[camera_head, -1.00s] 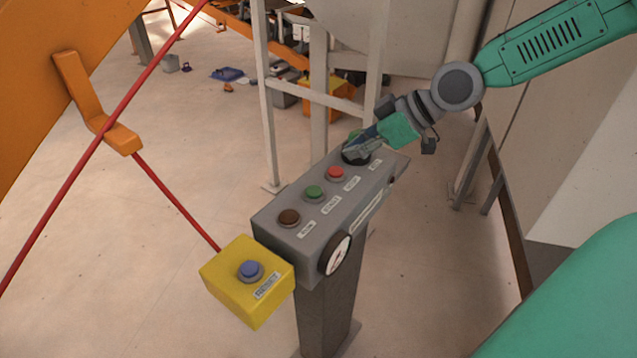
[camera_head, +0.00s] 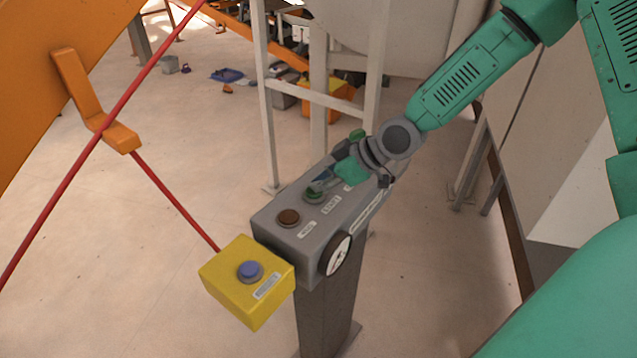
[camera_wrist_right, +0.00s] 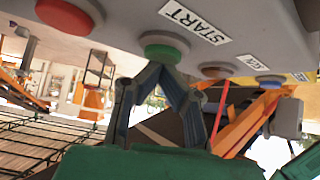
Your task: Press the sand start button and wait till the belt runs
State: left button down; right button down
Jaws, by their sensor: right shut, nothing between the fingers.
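A grey control panel (camera_head: 283,228) stands on a dark post. It carries a brown button (camera_head: 289,217) and a green button (camera_head: 314,194) labelled START (camera_wrist_right: 195,20). My right gripper (camera_head: 320,187) is shut and empty, its fingertips at the green button. In the right wrist view the closed fingertips (camera_wrist_right: 168,68) meet at the green button's face (camera_wrist_right: 162,46); whether it is pressed in, I cannot tell. A red button (camera_wrist_right: 68,15) also shows there; my gripper hides it in the head view. My left gripper is not in view.
A yellow box (camera_head: 232,284) with a blue button (camera_head: 250,271) sits at the panel's near end. A round dial (camera_head: 338,254) is on its side. A red cord (camera_head: 175,201) runs past an orange frame (camera_head: 50,100) at left. White stand legs (camera_head: 265,100) rise behind.

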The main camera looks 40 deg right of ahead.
jog(key=shift+f, duration=0.25)
